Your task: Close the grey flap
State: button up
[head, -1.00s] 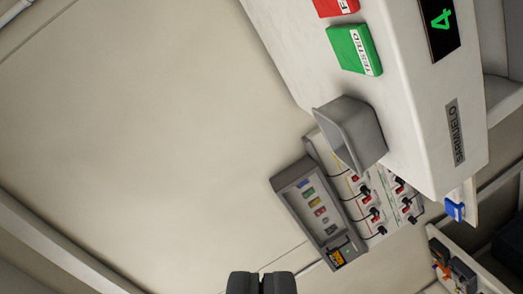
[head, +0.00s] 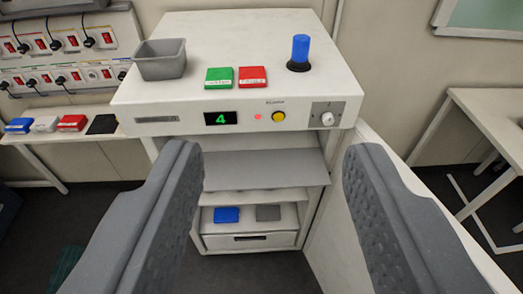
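The grey flap (head: 264,178) is a flat grey panel across the front of the white shaker bioreactor (head: 170,95), just under its control panel. It seems tilted outward, standing over the open compartment below. My gripper (head: 272,152) is open and empty, with one grey finger on each side of the picture. The flap lies between the fingers in the picture, farther away, and neither finger visibly touches it. The fingers hide parts of the machine's sides.
A white door or panel (head: 345,235) stands open at the right. A lower shelf holds a blue block (head: 227,214) and a grey block (head: 268,212). A grey bin (head: 161,62), green and red blocks and a blue-topped object (head: 300,50) stand on top. Tables flank the machine.

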aim_at(244, 171)
jog(key=w+d+f+n+t+b, duration=0.15)
jog(key=w+f+b, duration=0.25)
jog(key=w+f, duration=0.95)
jog(key=w+d+f+n+t+b, duration=0.1)
jog(key=w+d+f+t+b, duration=0.25)
jog(key=w+f, duration=1.05)
jog(key=s+a+f+n+y+b, duration=0.15)
jog(key=f+y+b, duration=0.3)
jog(key=f, duration=1.35)
jog(key=s+a+f+n+y+b, duration=0.1)
jog(key=a+f+y+b, duration=0.4)
jog(key=f, duration=1.2)
jog(key=d+b+x, duration=0.1)
jog(key=x, duration=1.2)
jog(key=shift+w+d+r+y, duration=0.2)
jog(key=shift+w+y, duration=0.05)
jog(key=shift+y, duration=0.2)
grip_shut()
